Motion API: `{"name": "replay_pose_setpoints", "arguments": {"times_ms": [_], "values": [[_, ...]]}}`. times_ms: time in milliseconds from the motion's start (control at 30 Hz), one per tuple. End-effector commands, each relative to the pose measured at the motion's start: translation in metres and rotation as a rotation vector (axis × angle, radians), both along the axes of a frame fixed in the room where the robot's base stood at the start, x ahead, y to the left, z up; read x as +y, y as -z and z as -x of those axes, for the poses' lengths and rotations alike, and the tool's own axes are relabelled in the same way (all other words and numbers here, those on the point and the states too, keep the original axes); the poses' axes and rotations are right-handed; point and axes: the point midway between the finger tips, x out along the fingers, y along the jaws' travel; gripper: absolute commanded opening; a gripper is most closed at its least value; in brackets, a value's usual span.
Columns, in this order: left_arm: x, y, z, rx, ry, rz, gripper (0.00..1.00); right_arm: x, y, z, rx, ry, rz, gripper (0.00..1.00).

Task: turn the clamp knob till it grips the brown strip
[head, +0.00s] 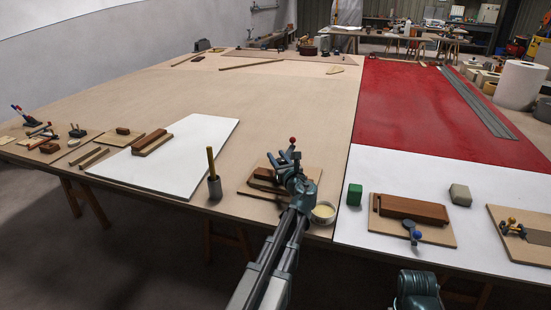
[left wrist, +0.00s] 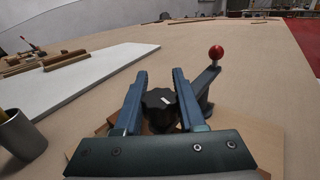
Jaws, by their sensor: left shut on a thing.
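My left gripper (head: 289,165) is over a small wooden board (head: 300,171) near the front edge of the table. In the left wrist view its two blue-grey fingers (left wrist: 159,80) are on either side of a black lobed clamp knob (left wrist: 158,108), shut on it. Beside the right finger stands a lever with a red ball (left wrist: 215,52); the ball also shows in the head view (head: 292,140). A brown wooden strip (head: 264,174) lies on the board, left of the gripper. The clamp's jaw and its contact with the strip are hidden. My right gripper is out of view.
A grey cup with a stick (head: 214,188) stands left of the board. A small round tub (head: 323,212) is close to my left wrist, and a green block (head: 354,194) is to its right. A white panel (head: 185,150) lies to the left.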

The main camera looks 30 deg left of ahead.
Motion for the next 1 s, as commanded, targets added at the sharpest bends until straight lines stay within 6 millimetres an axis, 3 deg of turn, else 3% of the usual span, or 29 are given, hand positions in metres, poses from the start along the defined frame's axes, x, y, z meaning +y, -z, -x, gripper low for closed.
{"name": "replay_pose_setpoints", "arguments": {"times_ms": [1000], "values": [[-0.022,0.0,-0.013,0.0,0.96,0.0,0.0,0.0,0.0,0.0,0.0,0.0,0.0,0.5]]}}
